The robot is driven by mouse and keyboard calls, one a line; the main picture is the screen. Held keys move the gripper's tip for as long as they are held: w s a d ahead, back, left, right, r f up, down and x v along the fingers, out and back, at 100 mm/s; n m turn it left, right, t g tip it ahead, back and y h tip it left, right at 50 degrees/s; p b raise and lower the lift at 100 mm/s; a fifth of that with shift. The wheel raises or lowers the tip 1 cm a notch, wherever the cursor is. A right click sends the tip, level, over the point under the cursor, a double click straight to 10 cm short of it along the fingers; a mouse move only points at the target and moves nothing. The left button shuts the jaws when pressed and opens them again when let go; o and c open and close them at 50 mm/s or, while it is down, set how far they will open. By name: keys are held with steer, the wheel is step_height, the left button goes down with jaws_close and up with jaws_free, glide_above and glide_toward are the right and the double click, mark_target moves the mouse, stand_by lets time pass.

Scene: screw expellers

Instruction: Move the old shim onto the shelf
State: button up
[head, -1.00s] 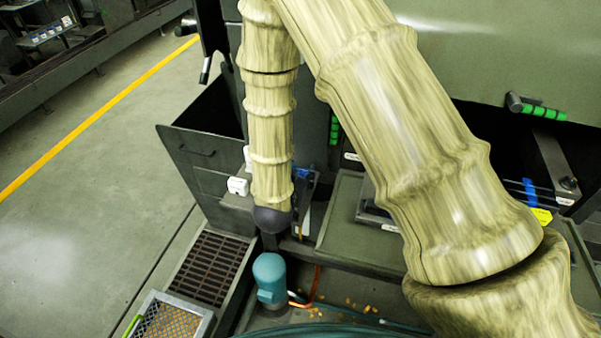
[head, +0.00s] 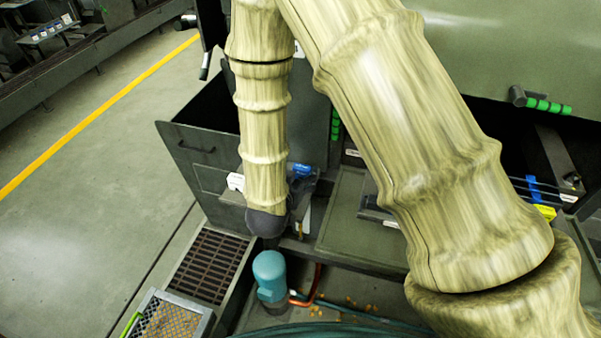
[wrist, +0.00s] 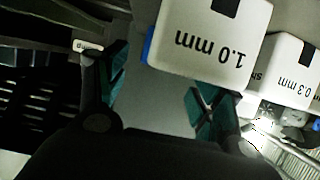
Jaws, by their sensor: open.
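In the wrist view, my gripper (wrist: 160,88) is open, its teal-padded fingers apart with nothing between them. A white block marked "1.0 mm" (wrist: 212,42) is just beyond the fingers, close to the right fingertip, its label upside down. A second white block marked "0.3 mm" (wrist: 284,72) stands to its right. I cannot tell which piece is the old shim. A small white tag (wrist: 88,46) lies beyond the left finger. In the head view, my forearm hides most of the gripper; a white block (head: 236,182) shows left of it. The shelf is not clearly identifiable.
A teal motor (head: 269,277) stands below my wrist, with an orange-red pipe (head: 309,290) beside it. A floor grate (head: 208,266) and a mesh-topped box (head: 168,319) are at lower left. A dark open bin (head: 195,150) is left of my arm. The left floor is clear.

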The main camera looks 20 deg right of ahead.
steer(key=shift+b+v, duration=1.25)
steer(key=shift+v, duration=3.1)
steer(key=shift+r, duration=0.1)
step_height(320, 180, up, 14)
steer(key=p, duration=1.1)
